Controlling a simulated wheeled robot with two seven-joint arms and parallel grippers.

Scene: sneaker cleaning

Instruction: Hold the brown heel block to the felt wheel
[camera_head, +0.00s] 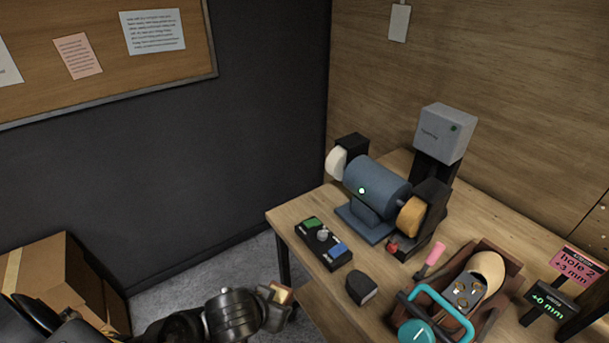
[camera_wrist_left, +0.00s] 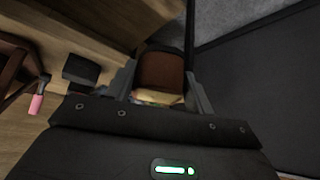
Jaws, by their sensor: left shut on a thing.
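A bench grinder (camera_head: 377,188) with a blue motor stands on the wooden table. It has a white wheel (camera_head: 336,162) on its left end and a tan-yellow wheel (camera_head: 411,217) on its right end. I cannot tell for sure which wheel is felt. My left gripper (camera_head: 277,296) is at the lower middle, beyond the table's front left edge and well apart from both wheels. It is shut on a brown block (camera_wrist_left: 160,70), which shows between the fingers in the left wrist view, with a paler layer at its near end. My right gripper is not in view.
A dark block (camera_head: 361,289) lies on the table near a switch box (camera_head: 324,244) with green and blue buttons. A brown cradle (camera_head: 507,272) with a shoe part and a teal handle (camera_head: 440,312) fills the right front. A grey box (camera_head: 445,133) stands behind the grinder.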

